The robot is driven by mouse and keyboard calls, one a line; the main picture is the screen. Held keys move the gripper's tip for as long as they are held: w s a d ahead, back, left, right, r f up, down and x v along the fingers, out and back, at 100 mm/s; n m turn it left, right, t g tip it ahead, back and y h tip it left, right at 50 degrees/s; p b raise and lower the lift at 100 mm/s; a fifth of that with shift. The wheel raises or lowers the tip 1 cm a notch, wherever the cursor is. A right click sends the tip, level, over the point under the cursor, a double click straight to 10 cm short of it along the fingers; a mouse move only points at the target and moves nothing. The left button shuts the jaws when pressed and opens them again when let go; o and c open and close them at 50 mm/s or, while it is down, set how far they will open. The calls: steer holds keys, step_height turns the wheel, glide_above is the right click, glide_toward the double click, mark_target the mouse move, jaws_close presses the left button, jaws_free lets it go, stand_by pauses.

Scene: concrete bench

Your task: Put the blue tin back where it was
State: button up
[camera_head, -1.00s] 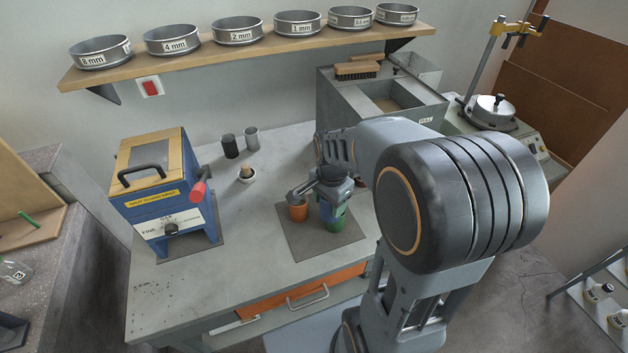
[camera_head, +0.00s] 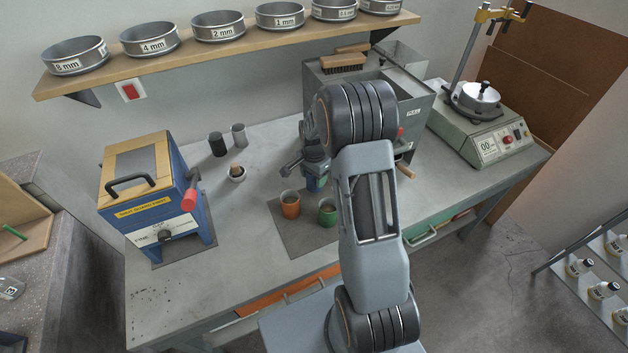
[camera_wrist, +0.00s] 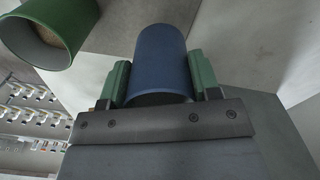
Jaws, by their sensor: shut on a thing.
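The blue tin (camera_head: 316,184) is in my gripper (camera_head: 314,177), behind the green tin (camera_head: 327,213) and partly hidden by my arm. In the wrist view the blue tin (camera_wrist: 160,62) sits between the two green finger pads of my gripper (camera_wrist: 157,80), which are shut on its sides. The inside of the blue tin is not clear. I cannot tell how high it is above the bench. The green tin shows at top left of the wrist view (camera_wrist: 52,30), with brown grainy material in it, apart from the blue tin.
An orange tin (camera_head: 290,205) stands beside the green tin on a dark mat (camera_head: 295,240). A grey box machine (camera_head: 345,95) is behind my gripper.

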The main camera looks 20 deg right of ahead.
mark_target(314, 183)
steer(key=shift+w+d+f, duration=0.1)
steer(key=shift+w+f, duration=0.15)
steer(key=shift+f, duration=0.1)
steer(key=shift+w+f, duration=0.2)
steer(key=shift+f, duration=1.55)
steer(key=shift+f, duration=0.2)
steer(key=o, duration=1)
